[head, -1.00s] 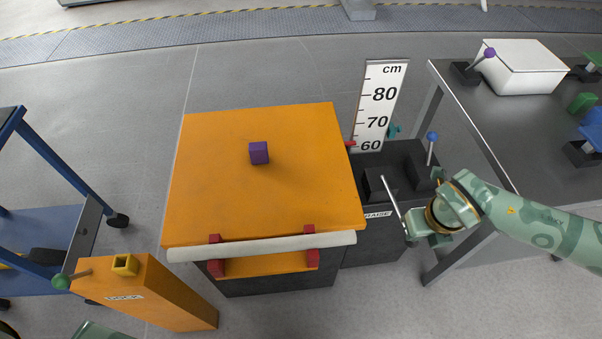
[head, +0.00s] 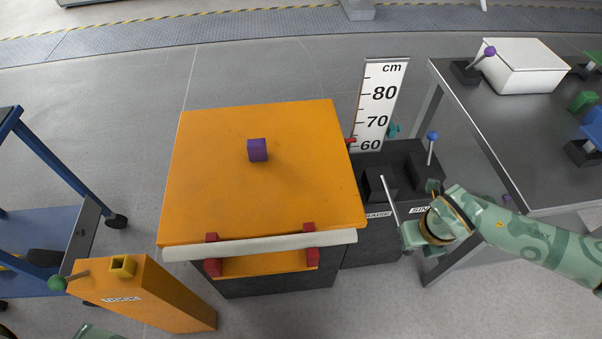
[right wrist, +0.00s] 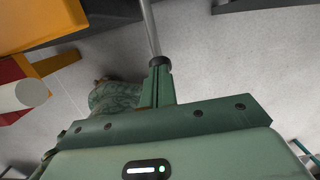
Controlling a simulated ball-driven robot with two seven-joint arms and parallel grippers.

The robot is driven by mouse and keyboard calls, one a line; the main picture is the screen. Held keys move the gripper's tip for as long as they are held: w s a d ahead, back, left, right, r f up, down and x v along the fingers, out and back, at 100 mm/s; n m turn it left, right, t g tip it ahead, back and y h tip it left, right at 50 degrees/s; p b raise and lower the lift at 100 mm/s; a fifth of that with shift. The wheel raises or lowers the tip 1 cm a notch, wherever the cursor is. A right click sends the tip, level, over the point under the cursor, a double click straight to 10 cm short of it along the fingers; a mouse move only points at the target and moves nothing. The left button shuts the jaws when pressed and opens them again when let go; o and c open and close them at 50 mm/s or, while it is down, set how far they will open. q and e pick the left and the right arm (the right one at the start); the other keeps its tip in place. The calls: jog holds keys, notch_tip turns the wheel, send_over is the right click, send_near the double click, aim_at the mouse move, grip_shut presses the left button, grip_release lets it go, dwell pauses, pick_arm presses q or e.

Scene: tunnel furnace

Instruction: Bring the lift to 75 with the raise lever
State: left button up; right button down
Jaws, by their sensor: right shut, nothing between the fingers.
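The lift has an orange platform (head: 215,205) on a dark base, beside an upright cm scale (head: 397,75). A red pointer (head: 350,140) at the scale's left edge sits near the 60 mark, well below 70. The raise lever (head: 389,193) is a thin pale rod leaning toward me from the dark control box, above a partly hidden RAISE label (head: 379,215). My right gripper (head: 406,228) is shut and empty at the rod's lower end. In the right wrist view, the rod (right wrist: 149,30) runs down to the fingers (right wrist: 158,85).
A purple cube (head: 258,150) rests on the platform. An orange DOCK post (head: 165,295) stands front left. A grey table (head: 480,130) with a white box (head: 520,68) is at right.

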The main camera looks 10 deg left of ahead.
dwell(0.4)
pick_arm(q)
jog(key=w+r+t+p, duration=0.1)
jog(key=w+r+p, duration=0.3)
jog(key=r+p, duration=0.4)
jog(key=shift+r+p, duration=0.4)
jog(key=shift+p, duration=0.45)
pick_arm(e)
jog(key=w+a+r, duration=0.1)
jog(key=w+r, duration=0.1)
jog(key=r, duration=0.6)
jog(key=w+a+r, duration=0.1)
jog(key=w+r, duration=0.2)
jog(key=r, duration=0.5)
jog(key=shift+w, duration=0.35)
jog(key=shift+f, duration=0.45)
